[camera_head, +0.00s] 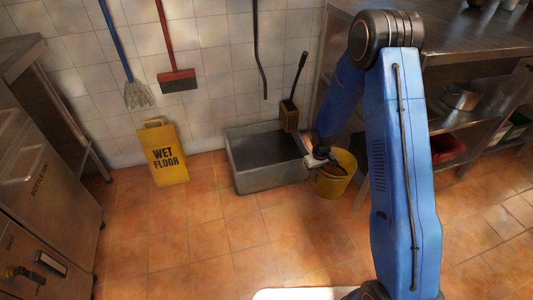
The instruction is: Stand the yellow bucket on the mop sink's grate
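The yellow bucket (335,184) is upright, on or very near the tiled floor, just right of the mop sink. The mop sink (262,179) is a low grey basin against the tiled wall. Its inside is dark, and I cannot make out the grate clearly. My gripper (315,161) is at the bucket's left rim, between the bucket and the sink's right wall. It overlaps the rim in this view. The fingers are small and partly hidden, so I cannot tell whether they are open or grip the rim. My arm hides part of the area behind the bucket.
A yellow wet floor sign (163,155) stands left of the sink. A steel shelf unit (465,105) is at right, steel cabinets (40,190) at left. The front floor is clear.

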